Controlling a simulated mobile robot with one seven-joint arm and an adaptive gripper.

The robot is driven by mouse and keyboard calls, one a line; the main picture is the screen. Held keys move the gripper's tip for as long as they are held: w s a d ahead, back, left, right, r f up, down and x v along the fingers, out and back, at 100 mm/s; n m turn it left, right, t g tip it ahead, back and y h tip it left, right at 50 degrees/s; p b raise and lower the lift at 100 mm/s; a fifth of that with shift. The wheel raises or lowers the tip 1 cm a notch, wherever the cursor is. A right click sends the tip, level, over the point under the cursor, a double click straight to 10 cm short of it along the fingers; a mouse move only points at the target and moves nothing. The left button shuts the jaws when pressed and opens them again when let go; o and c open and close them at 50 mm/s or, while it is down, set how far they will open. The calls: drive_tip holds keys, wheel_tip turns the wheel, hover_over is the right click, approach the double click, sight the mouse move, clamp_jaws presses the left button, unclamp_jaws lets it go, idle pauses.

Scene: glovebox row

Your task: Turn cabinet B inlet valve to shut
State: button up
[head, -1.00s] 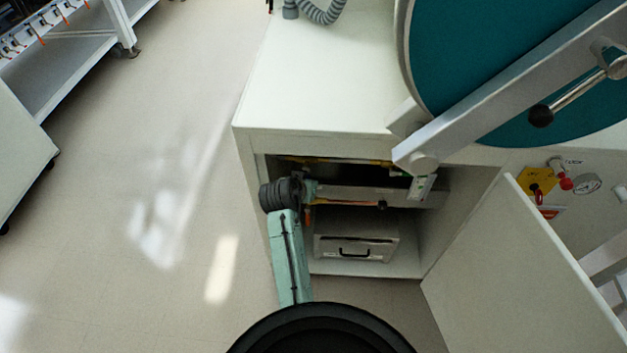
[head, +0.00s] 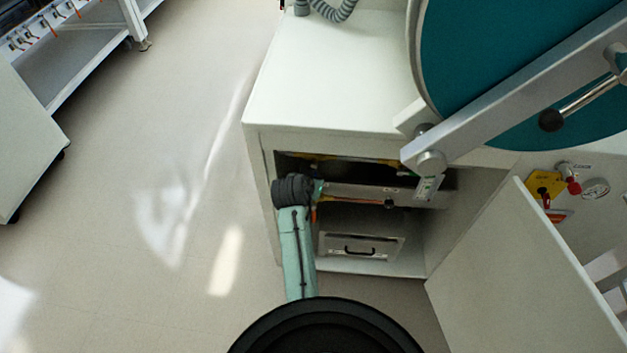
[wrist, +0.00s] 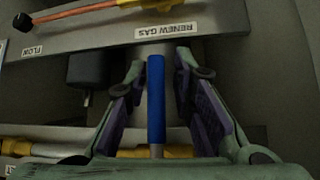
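In the wrist view a blue valve handle (wrist: 156,100) runs lengthwise between the two fingers of my gripper (wrist: 159,68). The fingers stand apart with a gap on each side of the handle, so my gripper is open around it. No label naming it as cabinet B's inlet valve can be read. An orange-red lever (wrist: 75,12) with a black tip sits above a panel labelled "RENEW GAS" and "FLOW". In the head view my arm reaches into the open cabinet (head: 262,160); my gripper is hidden there.
Yellow pipe parts (wrist: 30,146) lie at lower left in the wrist view, with a dark block (wrist: 95,68) left of the fingers. The open cabinet door (head: 530,270) stands to the right. A large teal round door (head: 500,70) hangs above.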

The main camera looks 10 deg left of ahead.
drive_tip(key=shift+o, duration=0.6)
drive_tip(key=shift+d+r, duration=0.1)
drive_tip(key=v, duration=1.2)
